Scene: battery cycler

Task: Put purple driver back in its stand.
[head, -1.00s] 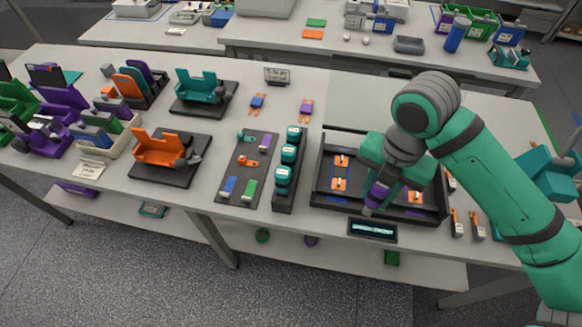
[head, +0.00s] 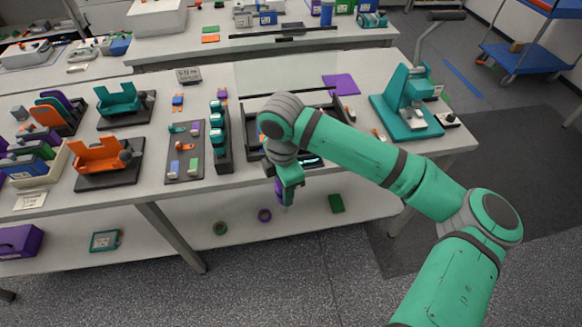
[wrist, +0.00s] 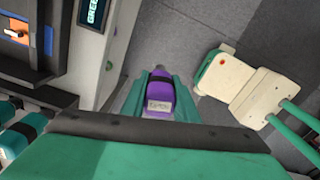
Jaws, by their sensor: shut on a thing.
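My gripper (head: 283,190) is shut on the purple driver (wrist: 160,92), which has a dark band and a small pale label. In the wrist view the driver sits between the two green fingers. In the head view the driver (head: 284,196) hangs below the gripper, just off the front edge of the table. A narrow dark rack (head: 224,166) on the table, left of the gripper, holds several teal banded pieces; it may be the stand, but I cannot tell for sure. Some of the teal pieces (wrist: 15,138) show at the wrist view's left edge.
A dark tray (head: 254,150) lies behind the gripper, partly hidden by my arm. A small display (head: 312,161) stands at the table's front edge. A dark board (head: 184,152) with small parts lies left of the rack. A teal press (head: 405,105) stands at right.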

